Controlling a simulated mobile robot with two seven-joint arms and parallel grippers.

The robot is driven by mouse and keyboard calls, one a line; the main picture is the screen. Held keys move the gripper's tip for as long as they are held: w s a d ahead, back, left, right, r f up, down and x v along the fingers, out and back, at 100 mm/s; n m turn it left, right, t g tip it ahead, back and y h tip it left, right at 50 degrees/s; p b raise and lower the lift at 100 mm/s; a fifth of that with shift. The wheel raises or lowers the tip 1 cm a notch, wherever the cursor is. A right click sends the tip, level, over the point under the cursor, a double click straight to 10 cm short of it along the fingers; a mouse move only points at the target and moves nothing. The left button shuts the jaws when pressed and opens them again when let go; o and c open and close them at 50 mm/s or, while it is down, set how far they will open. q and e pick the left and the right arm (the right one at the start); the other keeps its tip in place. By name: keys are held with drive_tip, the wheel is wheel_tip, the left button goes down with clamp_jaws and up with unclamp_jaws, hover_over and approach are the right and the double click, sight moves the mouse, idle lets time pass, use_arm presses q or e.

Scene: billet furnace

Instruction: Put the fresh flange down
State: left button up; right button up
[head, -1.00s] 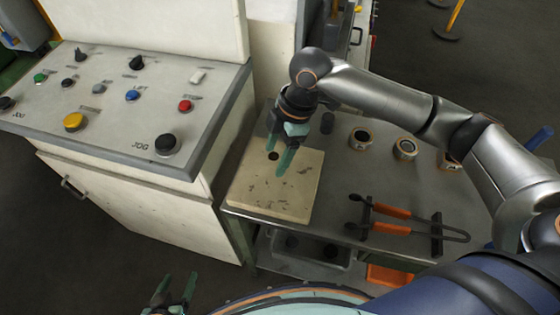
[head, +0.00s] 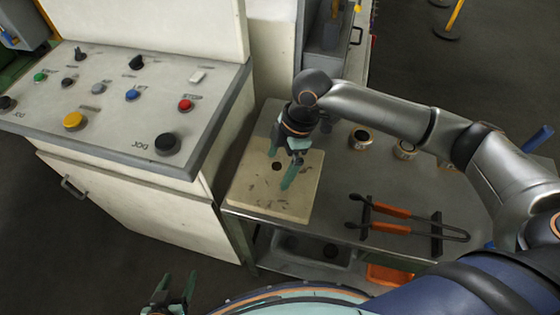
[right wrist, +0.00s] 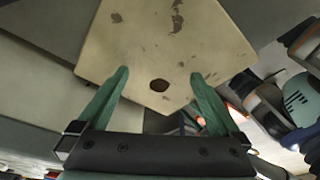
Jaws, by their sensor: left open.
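My right gripper (head: 279,172) is over the pale worn board (head: 265,198) on the metal table. Its green fingers are spread with nothing between them, which also shows in the right wrist view (right wrist: 159,78). A dark round spot (head: 277,166) marks the board near the fingers, and in the right wrist view it (right wrist: 159,86) lies between the fingertips. I cannot tell if it is a hole or a flat piece. No flange is clearly recognisable. Ring-like pieces (head: 361,139) (head: 404,150) stand on the table behind my right arm. My left gripper (head: 173,288) is open and empty at the bottom left.
Orange-handled tongs (head: 393,210) lie on the table, right of the board. A control panel (head: 118,105) with knobs and buttons stands left. A grey bin (head: 300,262) and an orange one (head: 388,275) are below the table. My right arm spans the table's back.

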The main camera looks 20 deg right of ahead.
drive_tip(key=shift+r, duration=0.1)
drive_tip(key=v, duration=1.2)
drive_tip(key=shift+p, duration=0.45)
drive_tip(key=shift+s, duration=0.1)
